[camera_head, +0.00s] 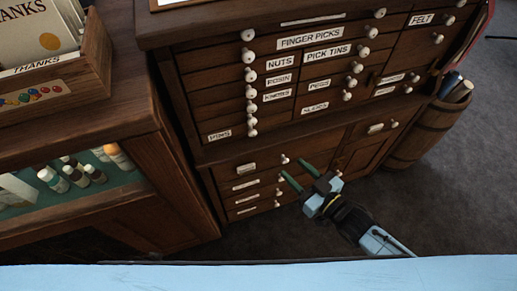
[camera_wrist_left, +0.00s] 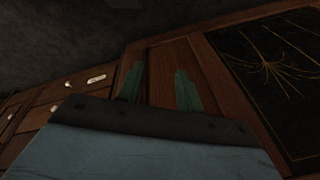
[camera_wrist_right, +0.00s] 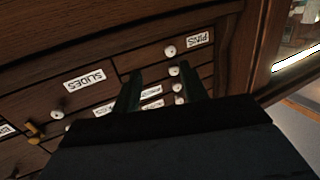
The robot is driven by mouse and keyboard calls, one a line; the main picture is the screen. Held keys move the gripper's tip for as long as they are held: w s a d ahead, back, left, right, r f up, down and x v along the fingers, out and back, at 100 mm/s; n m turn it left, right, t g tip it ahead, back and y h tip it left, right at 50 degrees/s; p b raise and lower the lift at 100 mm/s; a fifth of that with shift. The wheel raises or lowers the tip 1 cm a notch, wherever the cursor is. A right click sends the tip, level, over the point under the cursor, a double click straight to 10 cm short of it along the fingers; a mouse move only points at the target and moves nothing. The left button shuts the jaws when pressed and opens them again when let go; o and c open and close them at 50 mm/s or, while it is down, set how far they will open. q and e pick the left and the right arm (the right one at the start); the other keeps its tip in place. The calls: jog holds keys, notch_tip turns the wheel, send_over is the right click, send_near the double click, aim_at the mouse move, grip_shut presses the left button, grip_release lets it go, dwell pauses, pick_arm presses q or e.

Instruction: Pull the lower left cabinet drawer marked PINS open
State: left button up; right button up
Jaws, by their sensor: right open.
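The PINS drawer (camera_head: 221,136) is at the lower left of the wooden cabinet's labelled section, and its front looks flush. Its white round knob (camera_head: 253,132) is at the drawer's right end. In the right wrist view the PINS label (camera_wrist_right: 198,40) appears upside down, with the knob (camera_wrist_right: 170,51) beside it. My right gripper (camera_head: 291,167) is open and empty, in front of the lower drawers, below and right of the PINS knob in the head view. My left gripper (camera_wrist_left: 160,85) shows only in its wrist view, open and empty, with a wood panel beyond.
A wooden counter with a glass-fronted case (camera_head: 70,195) stands at the left. A barrel (camera_head: 425,130) stands at the right. Grey floor (camera_head: 440,200) is open at the lower right.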

aim_at(254, 134)
jog(key=shift+n+y, duration=0.3)
jog(key=shift+y, duration=0.2)
jog(key=b+x, duration=0.1)
jog(key=x, duration=0.3)
jog(key=r+b+x, duration=0.1)
jog(key=x, duration=0.3)
jog(key=r+b+x, duration=0.1)
jog(key=x, duration=0.3)
jog(key=shift+a, duration=0.6)
pick_arm(q)
jog(key=w+d+r, duration=0.3)
jog(key=d+r, duration=0.1)
jog(key=r, duration=0.4)
jog(key=shift+w+r+t+h+b, duration=0.15)
jog(key=shift+w+t+h+b, duration=0.15)
jog(key=shift+w+t+b, duration=0.1)
pick_arm(e)
jog(key=shift+w+a, duration=0.45)
pick_arm(q)
jog(key=shift+d, duration=0.1)
pick_arm(e)
grip_shut()
